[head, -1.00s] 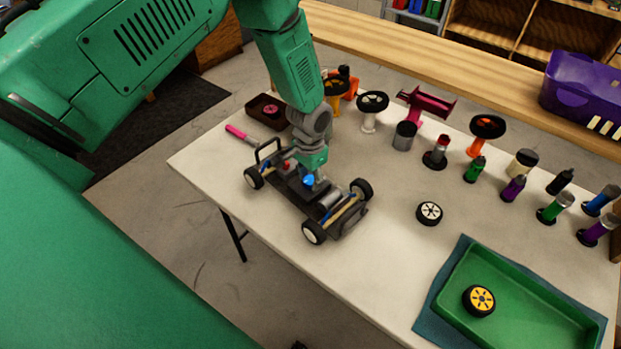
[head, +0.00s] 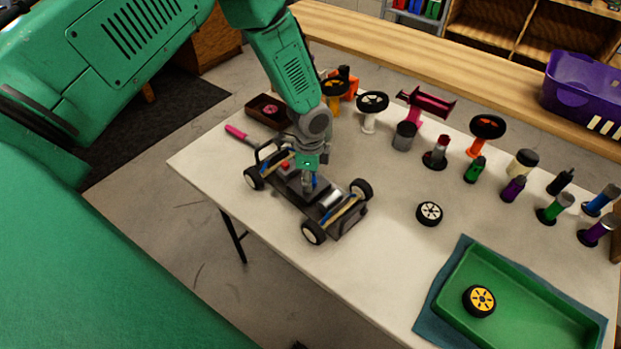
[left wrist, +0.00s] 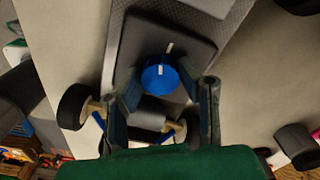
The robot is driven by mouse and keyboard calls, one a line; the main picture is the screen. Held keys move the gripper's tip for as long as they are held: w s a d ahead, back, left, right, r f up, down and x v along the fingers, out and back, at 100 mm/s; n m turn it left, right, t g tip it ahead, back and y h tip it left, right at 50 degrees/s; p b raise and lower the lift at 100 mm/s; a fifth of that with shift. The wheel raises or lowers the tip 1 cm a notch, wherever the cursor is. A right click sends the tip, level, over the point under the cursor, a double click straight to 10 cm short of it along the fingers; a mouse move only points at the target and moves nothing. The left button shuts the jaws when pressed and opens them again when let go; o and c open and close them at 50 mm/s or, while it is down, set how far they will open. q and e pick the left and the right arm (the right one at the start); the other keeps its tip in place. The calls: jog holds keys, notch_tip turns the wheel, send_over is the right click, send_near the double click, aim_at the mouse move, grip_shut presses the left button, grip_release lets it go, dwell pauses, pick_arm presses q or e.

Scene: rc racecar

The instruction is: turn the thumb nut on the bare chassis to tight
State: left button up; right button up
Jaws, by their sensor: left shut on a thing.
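The bare chassis (head: 328,211) stands on its wheels on the white table, below my left arm. The blue thumb nut (left wrist: 160,77) shows in the left wrist view on a dark plate of the chassis. A white mark is on the nut, and another white mark lies just beyond it on the plate. My left gripper (head: 309,188) points down over the middle of the chassis. In the left wrist view its fingers (left wrist: 163,88) are on both sides of the nut, shut on it. In the head view the fingers mostly hide the nut. My right gripper is not in view.
A pink-handled tool (head: 236,132) lies behind the chassis. A loose wheel (head: 429,213) lies to its right. A green tray (head: 535,311) holding a yellow-hubbed wheel (head: 479,300) is at front right. Several parts stand along the back. Table between chassis and tray is mostly clear.

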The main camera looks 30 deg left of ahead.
pick_arm(q)
jog(key=shift+m, duration=1.7)
jog(key=o, duration=1.1)
jog(key=shift+o, duration=0.2)
jog(key=shift+r, duration=0.35)
notch_tip(320, 180, up, 11)
